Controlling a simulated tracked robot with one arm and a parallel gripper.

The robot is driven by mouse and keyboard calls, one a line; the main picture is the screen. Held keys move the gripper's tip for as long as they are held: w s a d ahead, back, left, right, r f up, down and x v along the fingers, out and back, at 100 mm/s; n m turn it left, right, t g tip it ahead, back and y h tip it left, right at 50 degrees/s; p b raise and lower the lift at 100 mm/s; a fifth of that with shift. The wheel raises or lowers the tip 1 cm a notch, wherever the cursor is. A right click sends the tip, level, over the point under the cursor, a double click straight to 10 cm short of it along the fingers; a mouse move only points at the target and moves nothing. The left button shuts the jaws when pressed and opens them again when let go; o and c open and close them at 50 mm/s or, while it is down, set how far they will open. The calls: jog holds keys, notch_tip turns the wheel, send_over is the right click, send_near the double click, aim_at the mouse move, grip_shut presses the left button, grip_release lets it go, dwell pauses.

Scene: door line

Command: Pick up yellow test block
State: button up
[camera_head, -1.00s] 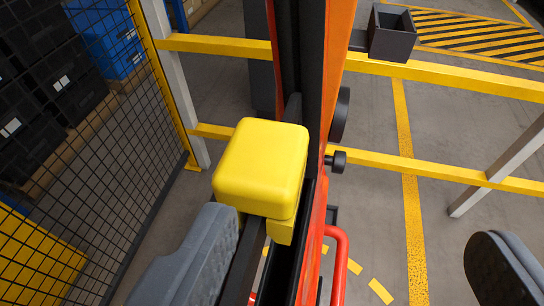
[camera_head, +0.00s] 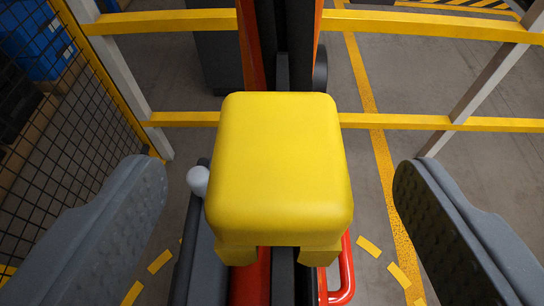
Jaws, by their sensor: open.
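The yellow test block (camera_head: 279,160) is a rounded cube in the middle of the view. It sits on top of a dark and red upright structure, with two small yellow feet or supports showing under its near edge. My gripper (camera_head: 279,205) is open, with one grey padded finger at the left and one at the right. The block lies between the two fingers in the picture, with a clear gap on each side. Neither finger appears to touch it. What bears the block from below is mostly hidden by it.
A red and dark post (camera_head: 292,50) rises just behind the block. Yellow rails (camera_head: 420,122) cross behind it, and a mesh fence (camera_head: 70,125) stands at the left. A grey round knob (camera_head: 198,180) sits left of the block. A red loop handle (camera_head: 343,275) is below right.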

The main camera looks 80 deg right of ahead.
aim_at(272, 144)
jog(key=p+x, duration=0.2)
jog(key=x, duration=0.2)
jog(key=shift+d+f, duration=0.1)
jog(key=shift+f, duration=0.05)
jog(key=shift+w, duration=0.1)
jog(key=c, duration=1.3)
jog(key=shift+c, duration=0.2)
jog(key=shift+r, duration=1.8)
jog(key=shift+s+a+r+b, duration=0.1)
jog(key=shift+s+a+b, duration=0.8)
jog(key=shift+s+a, duration=0.25)
jog(key=s+a+r+b, duration=0.1)
jog(key=s+a+b, duration=0.2)
jog(key=s+a, duration=0.5)
jog(key=shift+s+a, duration=0.2)
jog(key=shift+a, duration=0.65)
